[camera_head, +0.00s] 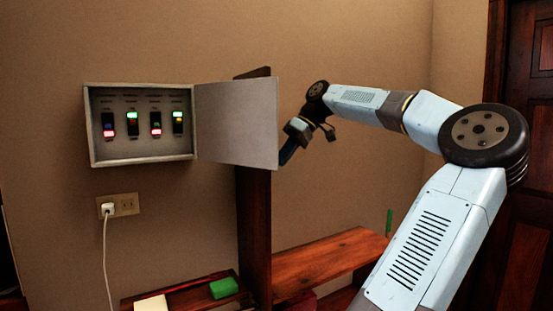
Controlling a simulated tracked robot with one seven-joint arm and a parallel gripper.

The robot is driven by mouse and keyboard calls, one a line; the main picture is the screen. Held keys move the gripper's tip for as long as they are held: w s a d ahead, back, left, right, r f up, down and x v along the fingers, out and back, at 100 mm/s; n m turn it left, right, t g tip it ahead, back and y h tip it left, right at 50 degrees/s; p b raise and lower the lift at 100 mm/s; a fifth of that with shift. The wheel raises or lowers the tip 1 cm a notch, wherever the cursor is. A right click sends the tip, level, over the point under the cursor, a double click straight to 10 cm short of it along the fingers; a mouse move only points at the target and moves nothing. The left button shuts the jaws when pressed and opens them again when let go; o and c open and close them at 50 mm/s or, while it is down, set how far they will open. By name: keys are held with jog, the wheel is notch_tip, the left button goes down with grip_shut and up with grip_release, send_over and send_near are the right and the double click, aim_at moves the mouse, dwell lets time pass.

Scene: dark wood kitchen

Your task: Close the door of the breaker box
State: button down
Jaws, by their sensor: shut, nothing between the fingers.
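The breaker box (140,150) is mounted on the wall at the left, with several lit switches inside. Its grey door (237,123) is hinged on the box's right side and stands wide open, swung out to the right. My gripper (286,156) is at the door's free right edge, near its lower corner. The gripper is shut and its tip is partly hidden by the door's edge. I cannot tell whether it touches the door.
A dark wooden post (254,220) stands behind the door. Below are a wooden bench (325,262), a green block (224,288) and a white block (151,303). A white plug (108,208) with a cord sits in the wall outlet (127,204). The wall around the box is clear.

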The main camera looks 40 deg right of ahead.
jog(key=shift+s+a+r, duration=0.1)
jog(key=shift+s+a, duration=0.15)
jog(key=shift+a, duration=0.6)
jog(key=shift+s+a, duration=0.25)
jog(key=shift+a, duration=0.6)
